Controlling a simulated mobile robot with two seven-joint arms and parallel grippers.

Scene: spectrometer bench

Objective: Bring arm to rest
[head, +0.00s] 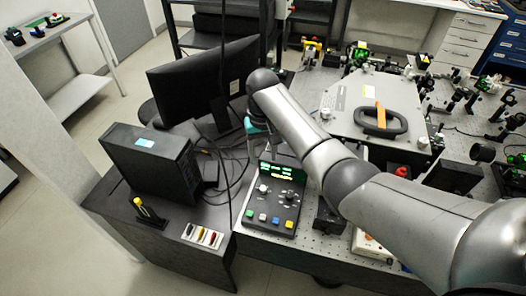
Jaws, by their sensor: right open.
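My right arm comes in from the lower right and reaches across the bench to a dark rounded joint near the monitor. My right gripper (256,127) hangs below that joint, partly hidden by the arm, with a teal part showing. It is open, and I see nothing held in it. It is above the area behind the control box (270,210), which has knobs, coloured buttons and a lit green display. My left gripper is not in view.
A black monitor (205,82) stands left of my right gripper, with loose cables below. A black computer case (150,163) sits on the dark desk. A metal cover with a black handle (381,122) and several optical mounts occupy the bench at right.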

